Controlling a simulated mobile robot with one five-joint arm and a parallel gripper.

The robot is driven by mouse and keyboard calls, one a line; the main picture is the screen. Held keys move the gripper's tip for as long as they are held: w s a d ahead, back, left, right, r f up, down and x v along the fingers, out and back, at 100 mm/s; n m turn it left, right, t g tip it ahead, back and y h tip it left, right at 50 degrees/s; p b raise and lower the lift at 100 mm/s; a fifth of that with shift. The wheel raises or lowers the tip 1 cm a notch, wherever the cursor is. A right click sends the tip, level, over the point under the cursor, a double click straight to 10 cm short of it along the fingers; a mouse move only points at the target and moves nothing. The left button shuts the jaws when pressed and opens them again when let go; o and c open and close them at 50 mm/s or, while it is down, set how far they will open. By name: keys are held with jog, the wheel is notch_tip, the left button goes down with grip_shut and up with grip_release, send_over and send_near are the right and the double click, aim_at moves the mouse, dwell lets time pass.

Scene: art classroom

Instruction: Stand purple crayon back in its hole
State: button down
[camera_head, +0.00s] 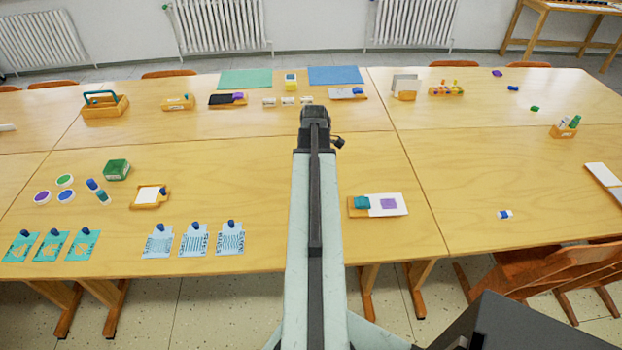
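A small purple piece (497,73) lies on the far right part of the table, near the back edge. It may be the purple crayon, but it is too small to be sure. A low orange block (446,91) with several small coloured pieces standing in it is left of the purple piece; I cannot make out its holes. My gripper (316,113) is at the end of my outstretched arm, over the middle of the table, left of both and apart from them. I see it from behind, so its fingers are hidden.
A small blue piece (513,88) and a green piece (535,109) lie near the purple one. A grey panel in an orange stand (405,87) is left of the block. An orange holder (564,129) stands at the right.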

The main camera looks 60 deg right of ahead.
jog(key=shift+f+b, duration=0.6)
jog(key=shift+f, duration=0.05)
dwell(0.5)
dwell(0.4)
jog(key=c, duration=1.3)
grip_release()
jog(key=shift+o, duration=1.1)
notch_tip(320, 180, up, 6)
jog(key=p, duration=0.6)
jog(key=shift+r, duration=0.1)
